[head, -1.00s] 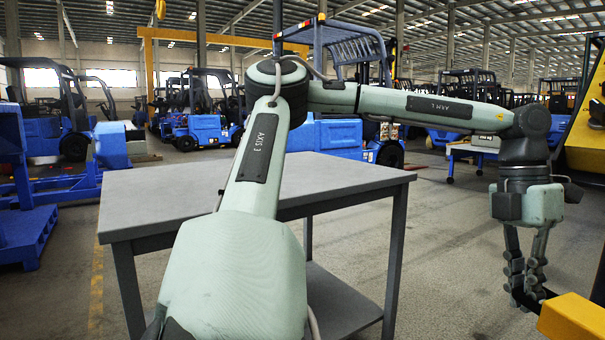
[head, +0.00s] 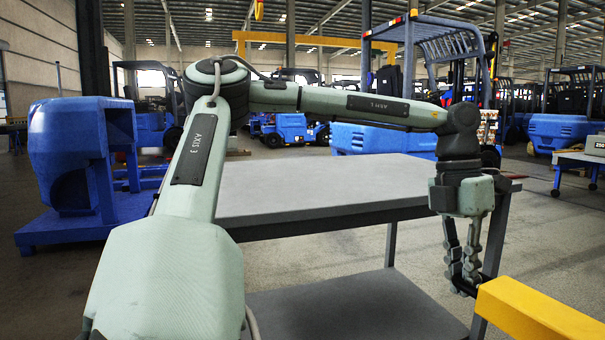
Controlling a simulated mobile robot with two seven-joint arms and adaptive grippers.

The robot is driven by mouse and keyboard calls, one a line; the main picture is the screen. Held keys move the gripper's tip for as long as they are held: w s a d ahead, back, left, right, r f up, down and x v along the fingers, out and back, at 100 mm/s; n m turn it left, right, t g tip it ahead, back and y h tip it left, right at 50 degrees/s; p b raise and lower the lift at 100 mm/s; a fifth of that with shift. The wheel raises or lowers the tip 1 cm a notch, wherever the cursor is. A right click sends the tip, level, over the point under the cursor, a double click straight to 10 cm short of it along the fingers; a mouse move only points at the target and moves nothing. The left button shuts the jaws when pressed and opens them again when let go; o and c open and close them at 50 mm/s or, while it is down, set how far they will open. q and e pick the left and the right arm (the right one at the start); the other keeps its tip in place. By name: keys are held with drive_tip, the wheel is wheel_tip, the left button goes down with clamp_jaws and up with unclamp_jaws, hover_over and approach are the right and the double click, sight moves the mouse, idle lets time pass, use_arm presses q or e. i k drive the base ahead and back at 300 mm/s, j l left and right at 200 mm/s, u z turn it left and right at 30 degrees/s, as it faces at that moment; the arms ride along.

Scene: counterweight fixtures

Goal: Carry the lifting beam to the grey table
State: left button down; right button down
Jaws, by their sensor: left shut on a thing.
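The grey table (head: 330,185) stands in front of me, with a flat bare top and a lower shelf. The lifting beam (head: 540,311) is a yellow bar at the lower right. Its right end runs out of the picture. My left gripper (head: 464,284) points down in front of the table's right end. It is shut on the lifting beam at the beam's left end; the fingertips hide the exact contact. The beam is held lower than the tabletop, on the near side of the table. My right gripper is not in view.
A big blue machine part on a blue base (head: 72,160) stands left of the table. Blue forklifts (head: 445,75) stand behind it. A table with a white box (head: 592,147) is at the far right. The floor between is clear.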

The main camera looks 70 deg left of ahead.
sight(324, 183)
drive_tip(key=u, duration=0.45)
drive_tip(key=l+u, duration=0.15)
drive_tip(key=u, duration=0.35)
drive_tip(key=l+u, duration=0.1)
drive_tip(key=u, duration=0.85)
drive_tip(key=l+u, duration=0.15)
drive_tip(key=u, duration=0.3)
drive_tip(key=k+u, duration=0.1)
drive_tip(key=u, duration=0.4)
